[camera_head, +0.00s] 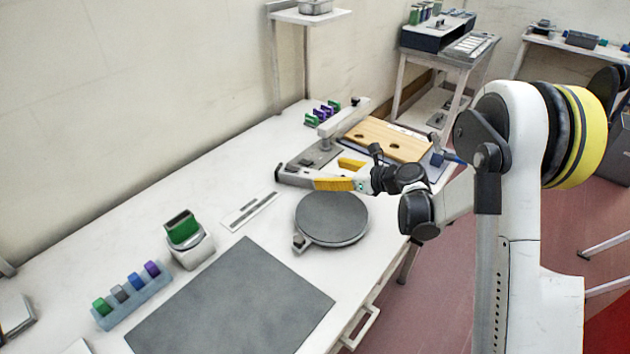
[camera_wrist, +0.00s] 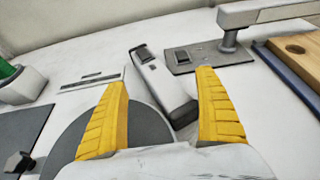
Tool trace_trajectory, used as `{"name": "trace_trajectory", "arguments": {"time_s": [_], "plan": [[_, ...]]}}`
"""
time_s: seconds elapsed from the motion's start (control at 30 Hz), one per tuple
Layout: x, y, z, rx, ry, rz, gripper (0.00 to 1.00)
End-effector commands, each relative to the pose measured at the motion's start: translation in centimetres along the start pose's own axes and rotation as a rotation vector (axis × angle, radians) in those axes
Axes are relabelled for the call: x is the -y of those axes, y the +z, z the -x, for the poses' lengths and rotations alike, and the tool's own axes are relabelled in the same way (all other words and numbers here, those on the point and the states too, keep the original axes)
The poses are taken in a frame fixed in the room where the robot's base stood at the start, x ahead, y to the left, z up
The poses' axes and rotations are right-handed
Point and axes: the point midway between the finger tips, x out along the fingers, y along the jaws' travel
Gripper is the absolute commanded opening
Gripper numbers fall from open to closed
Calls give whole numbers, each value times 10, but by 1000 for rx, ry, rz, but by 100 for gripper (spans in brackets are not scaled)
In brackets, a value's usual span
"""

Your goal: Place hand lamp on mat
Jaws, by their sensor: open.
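The hand lamp (camera_wrist: 163,84) looks like a grey, box-shaped bar with a dark end, lying on the white table. It lies between the spread yellow fingers of my gripper (camera_wrist: 162,79) in the wrist view, with a gap on each side; its near end is partly hidden. In the head view the lamp (camera_head: 293,177) shows just left of my gripper (camera_head: 328,172), which is open and low over the table. The dark grey rectangular mat (camera_head: 232,300) lies bare at the front of the table. Its edge shows at left in the wrist view (camera_wrist: 20,130).
A round dark turntable (camera_head: 332,220) with a knob stands between gripper and mat. A stamping-arm device (camera_head: 330,130) and a wooden board (camera_head: 390,139) are behind. A green-topped box (camera_head: 190,250) and a rack of coloured pieces (camera_head: 130,300) stand left of the mat.

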Motion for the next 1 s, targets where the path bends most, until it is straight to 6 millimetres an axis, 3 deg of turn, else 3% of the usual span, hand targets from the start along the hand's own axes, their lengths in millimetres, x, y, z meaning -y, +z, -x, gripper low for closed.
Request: {"name": "trace_trajectory", "arguments": {"time_s": [0.5, 0.77, 1.0], "plan": [[-6, -8, -66, -1, 1, 2, 82], [-6, -5, -69, -1, 0, 2, 80], [-6, -5, -69, -1, 0, 2, 6]]}}
